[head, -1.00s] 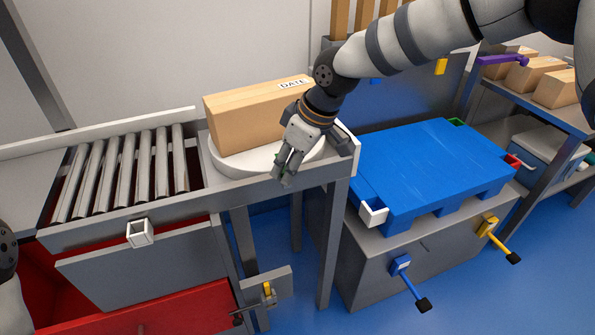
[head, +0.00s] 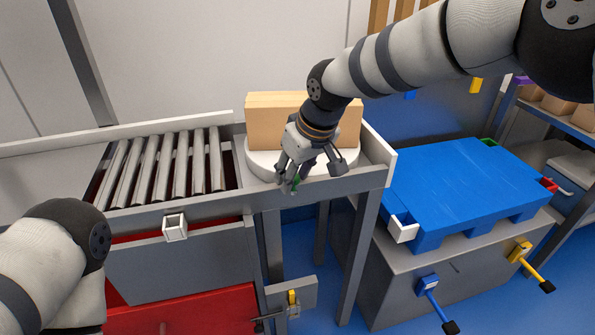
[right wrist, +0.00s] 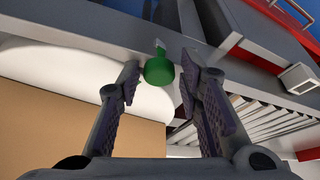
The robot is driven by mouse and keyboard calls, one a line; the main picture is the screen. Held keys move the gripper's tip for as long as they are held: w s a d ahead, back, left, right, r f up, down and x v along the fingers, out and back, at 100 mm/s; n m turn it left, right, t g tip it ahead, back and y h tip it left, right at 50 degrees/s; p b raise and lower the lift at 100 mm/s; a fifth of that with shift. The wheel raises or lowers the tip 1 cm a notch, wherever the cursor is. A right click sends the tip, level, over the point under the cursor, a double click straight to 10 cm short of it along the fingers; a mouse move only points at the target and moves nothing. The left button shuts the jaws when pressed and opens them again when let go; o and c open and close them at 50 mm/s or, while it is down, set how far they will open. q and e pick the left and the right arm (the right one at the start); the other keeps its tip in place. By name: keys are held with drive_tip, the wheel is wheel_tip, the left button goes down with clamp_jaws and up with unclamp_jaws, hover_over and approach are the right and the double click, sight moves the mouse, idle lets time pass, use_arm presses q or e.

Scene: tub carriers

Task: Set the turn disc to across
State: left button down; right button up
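The white turn disc (head: 262,168) sits at the right end of the roller table. A tan box (head: 272,108) stands on it, its long side running roughly left to right in the head view. A green knob (right wrist: 160,70) stands at the front of the disc; in the head view it is a small green patch (head: 295,184). My right gripper (head: 290,186) is at the disc's front edge, fingers pointing down. In the right wrist view its fingers (right wrist: 160,82) are apart, one on each side of the knob, with gaps visible. My left gripper is out of view.
Metal rollers (head: 165,165) lie left of the disc. A low wall (head: 378,155) closes the table's right end. A blue pallet (head: 460,185) lies on a grey stand to the right, with blue (head: 430,290) and yellow (head: 525,260) levers. A red drawer (head: 190,312) is below.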

drive_tip(key=v, duration=1.2)
